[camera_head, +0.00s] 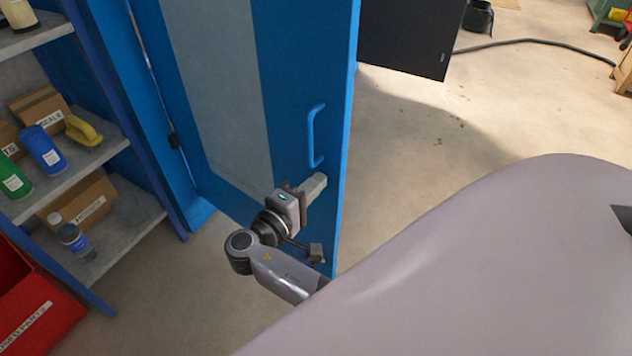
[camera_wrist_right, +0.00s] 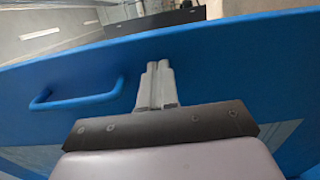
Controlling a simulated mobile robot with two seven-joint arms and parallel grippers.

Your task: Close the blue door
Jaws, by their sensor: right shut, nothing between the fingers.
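The blue door (camera_head: 290,90) stands open in the head view, with a grey panel set in it and a blue handle (camera_head: 313,137) near its free edge. The blue frame (camera_head: 150,90) is to its left. My right gripper (camera_head: 316,184) is shut and empty, just below the handle and in front of the door's face. In the right wrist view the shut fingers (camera_wrist_right: 157,82) point at the blue door (camera_wrist_right: 220,60), to the right of the handle (camera_wrist_right: 75,100). Whether the fingertips touch the door I cannot tell. My left gripper does not show.
A shelf unit (camera_head: 140,225) with bottles and cardboard boxes (camera_head: 88,200) stands at the left. A red bin (camera_head: 35,300) is at the lower left. A dark panel (camera_head: 412,35) is behind the door. Open floor lies to the right, with a black hose (camera_head: 540,41).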

